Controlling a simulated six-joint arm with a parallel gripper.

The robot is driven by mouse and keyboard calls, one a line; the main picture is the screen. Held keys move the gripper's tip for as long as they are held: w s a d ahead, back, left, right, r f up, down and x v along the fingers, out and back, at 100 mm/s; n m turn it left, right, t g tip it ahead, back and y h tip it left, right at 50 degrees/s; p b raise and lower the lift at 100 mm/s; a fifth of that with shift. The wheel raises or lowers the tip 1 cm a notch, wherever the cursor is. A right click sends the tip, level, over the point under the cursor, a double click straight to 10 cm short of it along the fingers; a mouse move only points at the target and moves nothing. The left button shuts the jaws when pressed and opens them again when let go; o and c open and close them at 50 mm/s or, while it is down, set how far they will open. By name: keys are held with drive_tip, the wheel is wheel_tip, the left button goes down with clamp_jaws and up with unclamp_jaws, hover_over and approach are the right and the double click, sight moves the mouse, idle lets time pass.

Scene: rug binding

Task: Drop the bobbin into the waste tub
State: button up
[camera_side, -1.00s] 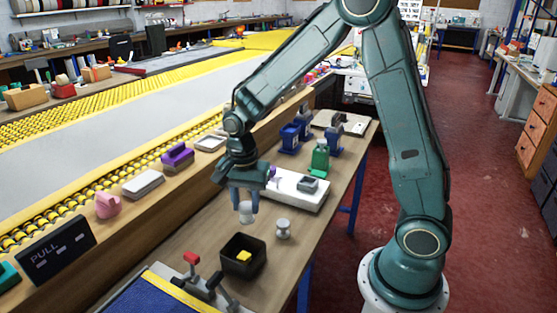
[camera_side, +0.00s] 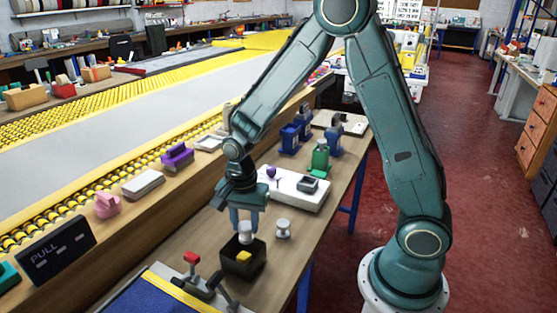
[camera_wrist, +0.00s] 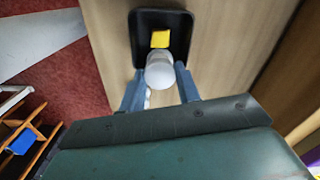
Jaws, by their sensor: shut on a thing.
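My gripper (camera_side: 245,229) is shut on a white bobbin (camera_side: 246,230). It holds the bobbin upright over the back part of the black waste tub (camera_side: 232,268). In the wrist view the bobbin (camera_wrist: 160,70) sits between the two blue-grey fingers and overlaps the near edge of the tub (camera_wrist: 138,35). A yellow piece (camera_side: 244,257) lies in the tub and also shows in the wrist view (camera_wrist: 160,39). The bobbin's lower end is partly hidden, so its exact height over the rim is hard to tell.
A second pale bobbin (camera_side: 283,228) stands on the wooden bench just right of the tub. A red-knobbed lever (camera_side: 192,259) is at the front left.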

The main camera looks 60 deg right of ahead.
drive_tip(key=shift+f, duration=1.35)
drive_tip(key=o, duration=1)
drive_tip(key=shift+o, duration=0.2)
drive_tip(key=shift+r, duration=0.1)
wheel_tip(320, 180, up, 14)
